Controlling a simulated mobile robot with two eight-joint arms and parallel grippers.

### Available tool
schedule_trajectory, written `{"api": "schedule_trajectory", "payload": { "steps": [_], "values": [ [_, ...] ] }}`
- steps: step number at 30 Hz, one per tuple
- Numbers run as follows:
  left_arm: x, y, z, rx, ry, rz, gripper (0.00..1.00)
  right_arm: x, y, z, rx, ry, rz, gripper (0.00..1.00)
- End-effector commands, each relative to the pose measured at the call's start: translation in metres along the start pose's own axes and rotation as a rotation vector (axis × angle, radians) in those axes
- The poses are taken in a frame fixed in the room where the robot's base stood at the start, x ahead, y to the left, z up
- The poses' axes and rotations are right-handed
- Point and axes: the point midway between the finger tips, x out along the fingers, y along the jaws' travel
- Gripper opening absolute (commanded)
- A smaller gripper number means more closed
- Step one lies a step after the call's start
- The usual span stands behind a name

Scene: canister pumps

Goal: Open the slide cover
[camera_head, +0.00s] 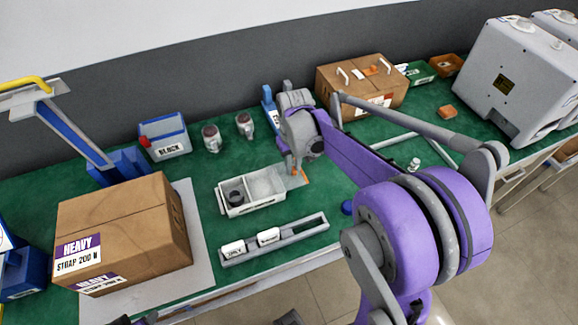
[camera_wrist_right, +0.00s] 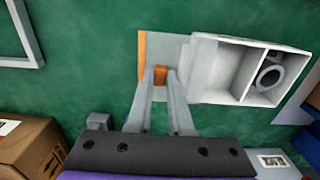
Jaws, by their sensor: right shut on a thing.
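A white box (camera_head: 262,203) with compartments sits on the green table in the head view. A dark round part (camera_head: 235,197) stands in its left compartment; the compartment beside it is uncovered. In the wrist view the box (camera_wrist_right: 243,97) is at the right, with the round part (camera_wrist_right: 270,77) inside. The slide cover (camera_wrist_right: 178,52), a pale grey plate with an orange edge, sticks out past the box's end. My right gripper (camera_wrist_right: 161,76) is shut on the cover's small orange tab. In the head view my right gripper (camera_head: 294,168) partly hides the cover. My left gripper is not in view.
A grey rack (camera_head: 290,240) with white labelled blocks lies in front of the box. A HEAVY carton (camera_head: 125,225) stands at the left. A blue-grey bin (camera_head: 165,145) and two small canisters (camera_head: 212,138) stand behind. Another carton (camera_head: 362,85) is at the back.

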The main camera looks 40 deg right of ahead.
Motion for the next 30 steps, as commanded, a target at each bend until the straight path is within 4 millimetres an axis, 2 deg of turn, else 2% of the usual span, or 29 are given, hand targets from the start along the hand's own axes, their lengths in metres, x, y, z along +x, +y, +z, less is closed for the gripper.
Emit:
{"api": "schedule_trajectory", "payload": {
  "steps": [1, 2, 6, 17, 20, 30],
  "values": [
    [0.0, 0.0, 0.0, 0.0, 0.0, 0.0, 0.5, 0.0, 0.0, 0.0, 0.0, 0.0, 0.0, 0.0],
    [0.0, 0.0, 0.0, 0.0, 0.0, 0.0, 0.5, 0.0, 0.0, 0.0, 0.0, 0.0, 0.0, 0.24],
    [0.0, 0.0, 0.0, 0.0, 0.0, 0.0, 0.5, 0.0, -0.001, 0.0, -0.001, 0.0, 0.0, 0.49],
    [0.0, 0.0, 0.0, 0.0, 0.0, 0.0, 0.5, -0.004, -0.001, 0.0, 0.0, 0.0, 0.0, 0.5],
    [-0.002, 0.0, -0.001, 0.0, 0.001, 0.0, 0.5, -0.016, -0.001, 0.0, 0.0, 0.0, 0.0, 0.5],
    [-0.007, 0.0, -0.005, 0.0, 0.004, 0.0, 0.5, -0.083, -0.001, 0.0, -0.001, 0.0, 0.0, 0.5]
  ]
}}
